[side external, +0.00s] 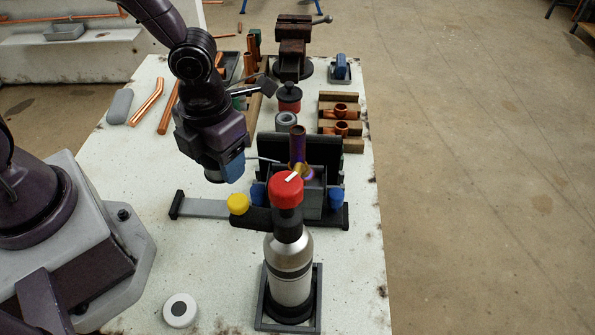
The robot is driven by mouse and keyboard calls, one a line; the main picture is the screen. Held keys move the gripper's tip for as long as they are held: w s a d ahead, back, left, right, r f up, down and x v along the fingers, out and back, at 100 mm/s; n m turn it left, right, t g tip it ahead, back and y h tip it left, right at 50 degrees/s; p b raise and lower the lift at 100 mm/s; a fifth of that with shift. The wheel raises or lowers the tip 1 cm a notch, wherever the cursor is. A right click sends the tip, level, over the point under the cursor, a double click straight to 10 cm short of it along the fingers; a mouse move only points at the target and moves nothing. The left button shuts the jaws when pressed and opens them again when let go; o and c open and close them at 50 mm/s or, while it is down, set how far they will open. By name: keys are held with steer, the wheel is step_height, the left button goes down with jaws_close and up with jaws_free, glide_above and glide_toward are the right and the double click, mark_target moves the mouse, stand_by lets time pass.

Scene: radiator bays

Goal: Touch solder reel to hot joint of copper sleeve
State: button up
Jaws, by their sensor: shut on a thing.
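My gripper (214,170) points down left of the copper sleeve and is shut on the blue solder reel (234,168), partly hidden by the jaws. A thin grey solder wire (263,159) sticks out from the reel to the right, toward the sleeve. Its tip looks close to the sleeve's lower part; I cannot tell whether it touches. The copper sleeve (297,146) stands upright in a dark holder (314,190), with purple and golden tints low down. A torch with a red top (286,192) and silver canister (289,262) stands in front and hides part of the joint.
A dark stand bar with a yellow knob (238,204) lies below my gripper. Behind are a red-and-black pot (289,97), a grey ring (286,121), a vise (293,45) and a wooden rack with copper fittings (341,128). A white round puck (180,309) lies front left.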

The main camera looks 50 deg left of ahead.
mark_target(203, 156)
steer(key=shift+w+d+f, duration=0.3)
steer(key=shift+w, duration=0.2)
steer(key=shift+w+d, duration=0.1)
stand_by(2.9)
steer(key=shift+s+a+r, duration=0.5)
steer(key=shift+s+r, duration=0.25)
steer(key=shift+s+a+r, duration=0.5)
steer(key=shift+s+r, duration=0.25)
steer(key=shift+r, duration=2)
